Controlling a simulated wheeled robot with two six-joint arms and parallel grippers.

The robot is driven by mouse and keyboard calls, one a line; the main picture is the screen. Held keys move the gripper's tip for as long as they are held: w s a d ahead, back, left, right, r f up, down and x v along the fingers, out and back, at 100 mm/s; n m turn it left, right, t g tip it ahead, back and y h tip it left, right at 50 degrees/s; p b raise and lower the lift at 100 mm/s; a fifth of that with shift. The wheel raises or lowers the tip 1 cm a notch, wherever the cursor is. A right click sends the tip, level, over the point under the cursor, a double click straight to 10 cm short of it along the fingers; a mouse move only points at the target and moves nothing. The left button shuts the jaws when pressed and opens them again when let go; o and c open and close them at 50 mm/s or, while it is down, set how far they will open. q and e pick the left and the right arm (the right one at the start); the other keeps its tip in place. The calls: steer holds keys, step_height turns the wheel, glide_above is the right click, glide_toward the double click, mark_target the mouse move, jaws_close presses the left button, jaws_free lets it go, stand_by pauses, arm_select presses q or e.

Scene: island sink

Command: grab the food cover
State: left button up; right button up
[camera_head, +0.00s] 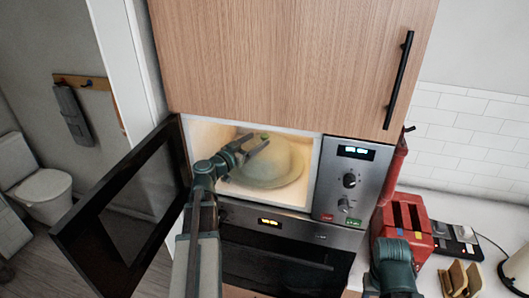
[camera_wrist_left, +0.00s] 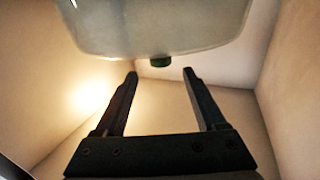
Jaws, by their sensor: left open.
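The food cover (camera_head: 275,165) is a pale, translucent dome inside the open microwave (camera_head: 312,170). In the left wrist view the cover (camera_wrist_left: 155,25) fills the top of the picture, with its dark green knob (camera_wrist_left: 161,61) just beyond and between the fingertips. My left gripper (camera_head: 260,141) reaches into the microwave at the upper part of the cover. In the wrist view its fingers (camera_wrist_left: 160,74) are apart with nothing between them. Whether a finger touches the knob is unclear. My right gripper is out of view; only part of that arm shows at the lower right.
The microwave door (camera_head: 110,215) hangs open to the left of my left arm. The microwave's walls enclose the gripper closely. The control panel (camera_head: 345,185) is on the right, with an oven (camera_head: 275,255) below. A red toaster (camera_head: 408,225) stands on the counter.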

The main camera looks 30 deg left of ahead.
mark_target(262, 138)
arm_select(q)
steer(key=shift+w+d+f+b, duration=0.1)
steer(key=shift+w+f+b, duration=0.05)
steer(key=shift+w, duration=0.75)
steer(key=shift+w+d+f+b, duration=0.1)
steer(key=shift+w, duration=0.8)
steer(key=shift+w+d+f+b, duration=0.1)
steer(key=shift+w+f+b, duration=0.05)
steer(key=shift+w, duration=0.75)
jaws_close()
